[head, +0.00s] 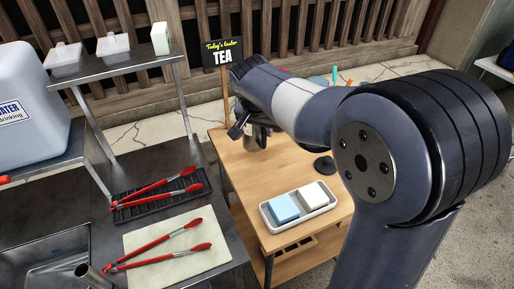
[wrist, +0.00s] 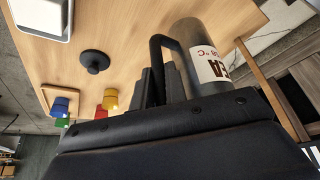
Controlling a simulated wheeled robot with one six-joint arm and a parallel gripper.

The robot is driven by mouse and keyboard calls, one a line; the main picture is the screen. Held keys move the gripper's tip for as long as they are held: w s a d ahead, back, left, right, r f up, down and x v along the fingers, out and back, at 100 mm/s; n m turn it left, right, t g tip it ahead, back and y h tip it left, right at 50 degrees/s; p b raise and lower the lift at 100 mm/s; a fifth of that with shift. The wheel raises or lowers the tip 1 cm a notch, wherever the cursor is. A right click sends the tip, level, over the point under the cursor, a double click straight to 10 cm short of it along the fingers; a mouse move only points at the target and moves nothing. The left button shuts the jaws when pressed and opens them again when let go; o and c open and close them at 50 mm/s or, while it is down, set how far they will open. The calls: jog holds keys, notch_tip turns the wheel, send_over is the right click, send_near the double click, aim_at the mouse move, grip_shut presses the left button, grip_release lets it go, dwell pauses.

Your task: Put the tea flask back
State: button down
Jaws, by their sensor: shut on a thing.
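The tea flask (wrist: 205,62) is a steel cylinder with a white label and a black handle (wrist: 160,45). My gripper (wrist: 153,88) is shut on the handle in the wrist view, with the flask body just to the right of the fingers. In the head view my gripper (head: 240,128) is over the back left of the wooden table (head: 245,175), and my arm hides most of the flask. I cannot tell whether the flask's base touches the table. A black sign reading TEA (head: 222,54) stands on a wooden post behind that corner.
A round black stand (head: 324,165) and a white tray (head: 270,220) with a blue and a white block are on the table. Coloured cups show in the wrist view, including a yellow one (wrist: 110,98).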

aim_at(263, 140)
jog(key=shift+f, duration=2.55)
jog(key=shift+f, duration=0.2)
jog(key=c, duration=1.4)
grip_release()
jog(key=shift+c, duration=0.2)
jog(key=shift+r, duration=0.15)
jog(key=shift+s+r, duration=0.1)
jog(key=shift+r, duration=0.25)
jog(key=v, duration=1.1)
jog(key=shift+r, duration=0.15)
jog(key=shift+s, duration=0.1)
